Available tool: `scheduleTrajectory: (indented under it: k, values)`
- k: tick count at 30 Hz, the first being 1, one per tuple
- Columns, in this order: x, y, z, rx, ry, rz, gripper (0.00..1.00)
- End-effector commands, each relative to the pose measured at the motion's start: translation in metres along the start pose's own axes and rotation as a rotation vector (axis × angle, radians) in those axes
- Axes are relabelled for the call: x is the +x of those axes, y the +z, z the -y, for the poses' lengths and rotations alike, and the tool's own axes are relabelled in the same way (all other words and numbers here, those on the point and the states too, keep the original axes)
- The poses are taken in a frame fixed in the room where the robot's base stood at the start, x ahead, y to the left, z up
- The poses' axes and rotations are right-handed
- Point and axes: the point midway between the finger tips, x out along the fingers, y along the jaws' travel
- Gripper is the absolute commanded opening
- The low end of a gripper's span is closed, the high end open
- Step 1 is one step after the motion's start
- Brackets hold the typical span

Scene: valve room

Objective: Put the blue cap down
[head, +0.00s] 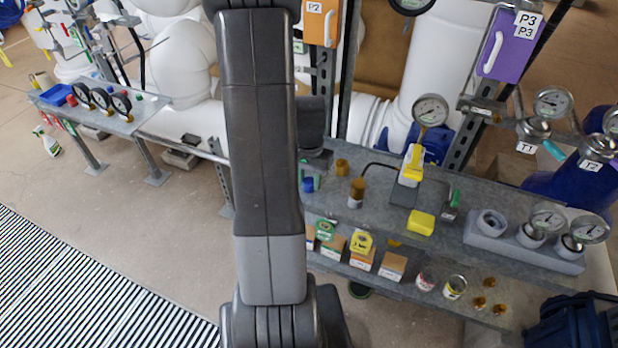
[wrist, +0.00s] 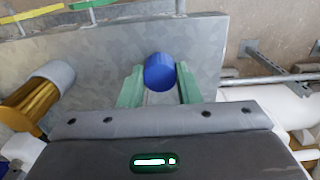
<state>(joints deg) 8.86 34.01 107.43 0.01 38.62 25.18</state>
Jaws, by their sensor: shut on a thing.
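The blue cap (wrist: 160,72) is held between the two green fingertips of my gripper (wrist: 159,88) in the wrist view. The cap (head: 308,185) also shows in the head view, just right of my arm, at the left end of the grey metal shelf (head: 385,180). Grey metal (wrist: 110,55) lies behind and below the cap in the wrist view. I cannot tell whether the cap touches it. My arm hides part of the gripper and the shelf end in the head view.
A gold-topped jar (head: 356,192) stands close to the right of the gripper; a smaller gold cap (head: 341,167) is near it. A yellow block (head: 421,223) and a grey gauge holder (head: 490,240) are further right.

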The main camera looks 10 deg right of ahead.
Motion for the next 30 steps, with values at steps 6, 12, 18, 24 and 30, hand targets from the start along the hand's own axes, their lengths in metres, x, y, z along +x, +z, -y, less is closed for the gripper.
scheduleTrajectory:
  k: [6,12,18,24,30]
  values:
    - [0.002,0.000,0.000,0.000,0.000,-0.001,0.14]
    - [0.002,0.000,0.000,0.000,0.000,-0.001,0.52]
    - [0.002,0.000,0.000,0.000,0.000,-0.001,0.52]
    - [-0.005,-0.001,0.000,0.000,-0.002,-0.003,0.52]
    - [-0.036,-0.001,0.001,0.000,-0.003,-0.007,0.52]
